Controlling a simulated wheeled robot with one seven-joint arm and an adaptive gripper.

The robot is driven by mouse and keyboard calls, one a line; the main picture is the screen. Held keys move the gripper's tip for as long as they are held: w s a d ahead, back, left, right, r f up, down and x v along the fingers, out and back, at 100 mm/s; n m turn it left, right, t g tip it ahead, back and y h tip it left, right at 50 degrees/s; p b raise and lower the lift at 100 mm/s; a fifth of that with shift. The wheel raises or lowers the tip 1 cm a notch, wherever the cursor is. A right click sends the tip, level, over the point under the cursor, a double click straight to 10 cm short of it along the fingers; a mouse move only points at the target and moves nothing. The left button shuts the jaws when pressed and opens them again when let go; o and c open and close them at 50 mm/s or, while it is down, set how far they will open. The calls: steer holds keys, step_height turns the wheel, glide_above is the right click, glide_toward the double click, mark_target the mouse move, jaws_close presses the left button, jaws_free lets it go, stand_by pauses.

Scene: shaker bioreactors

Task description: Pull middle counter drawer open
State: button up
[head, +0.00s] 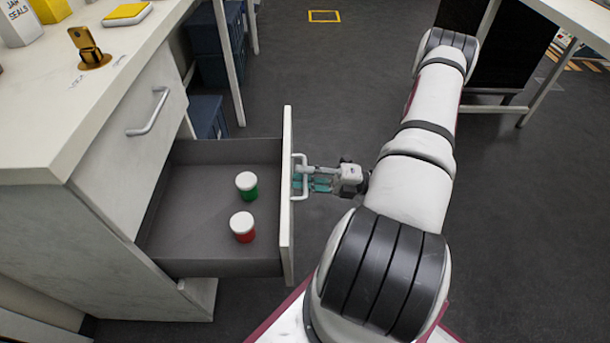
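The middle counter drawer (205,215) stands pulled well out of the counter, and its grey inside is in plain view. Its white front panel (287,205) faces right and has a pale bar handle (300,162). My gripper (312,183) is at this handle, with its teal fingertips around the bar. The fingers look closed on the handle, though the bar hides part of them. Inside the drawer are a white-lidded green jar (247,186) and a white-lidded red jar (242,227), both upright.
The upper drawer (140,130) is shut, with its own handle (150,112). Blue bins (215,45) stand behind.

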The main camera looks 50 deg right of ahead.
steer(key=v, duration=1.2)
stand_by(0.5)
